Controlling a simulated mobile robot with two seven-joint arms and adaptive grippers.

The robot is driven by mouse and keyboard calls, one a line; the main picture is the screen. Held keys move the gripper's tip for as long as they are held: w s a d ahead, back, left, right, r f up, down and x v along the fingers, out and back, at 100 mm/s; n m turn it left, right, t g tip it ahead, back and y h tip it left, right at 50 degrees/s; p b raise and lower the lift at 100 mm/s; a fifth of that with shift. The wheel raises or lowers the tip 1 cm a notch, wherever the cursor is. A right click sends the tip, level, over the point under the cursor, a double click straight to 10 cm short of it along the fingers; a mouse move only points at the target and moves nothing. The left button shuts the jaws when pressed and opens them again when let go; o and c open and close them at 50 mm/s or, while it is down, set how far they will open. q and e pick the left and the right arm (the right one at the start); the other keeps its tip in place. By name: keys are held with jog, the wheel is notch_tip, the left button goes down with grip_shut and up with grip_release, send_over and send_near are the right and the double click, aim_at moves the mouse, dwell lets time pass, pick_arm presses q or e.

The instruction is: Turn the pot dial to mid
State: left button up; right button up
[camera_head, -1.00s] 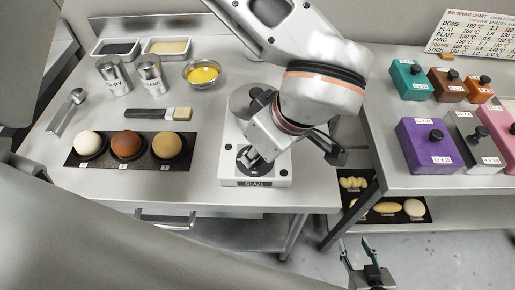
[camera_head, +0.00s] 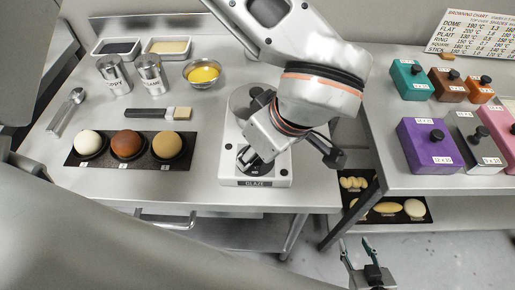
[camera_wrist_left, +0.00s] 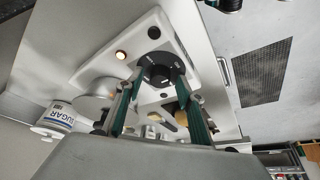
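The glaze pot unit is a white base (camera_head: 228,166) labelled GLAZE, with a round grey pot lid (camera_head: 240,101) at its back. Its black dial (camera_head: 243,168) is at the front, partly covered by my left gripper (camera_head: 251,156). In the left wrist view the dial (camera_wrist_left: 158,74) sits between the two green-padded fingers of my left gripper (camera_wrist_left: 159,78), which appear closed on its sides. The dial's setting marks are too small to read. My right gripper (camera_head: 360,248) is open and empty, low at the front.
A brush (camera_head: 160,113), metal cups (camera_head: 151,75), a bowl of yellow liquid (camera_head: 202,73) and a black tray (camera_head: 75,162) with three buns stand left of the pot. Coloured boxes (camera_head: 428,145) stand on the right table. A gap separates the tables.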

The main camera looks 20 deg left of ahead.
pick_arm(q)
jog(key=v, duration=1.2)
dwell(0.3)
